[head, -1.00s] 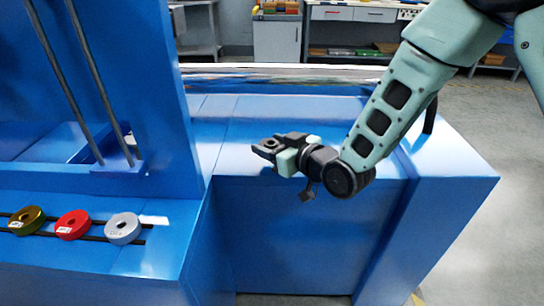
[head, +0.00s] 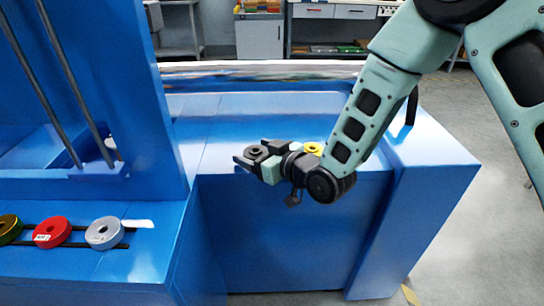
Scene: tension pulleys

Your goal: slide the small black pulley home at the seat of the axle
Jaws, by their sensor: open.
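My gripper (head: 252,158) is open, above the blue machine top and pointing left. A small black ring-like piece, which looks like the small black pulley (head: 256,151), shows at its fingertips. I cannot tell whether it lies between the fingers or on the surface beyond them. Two slanted dark rods stand in the blue frame at left; the right one (head: 74,88) may be the axle. Their lower ends meet a blue ledge. A pale shape (head: 110,148) shows near the foot of the right rod, too small to make out.
A gold-green pulley (head: 9,228), a red pulley (head: 52,232) and a grey pulley (head: 104,233) lie on dark rails on the lower left ledge. A yellow ring (head: 313,149) sits just behind my gripper. The blue upright (head: 150,100) stands between my gripper and the rods.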

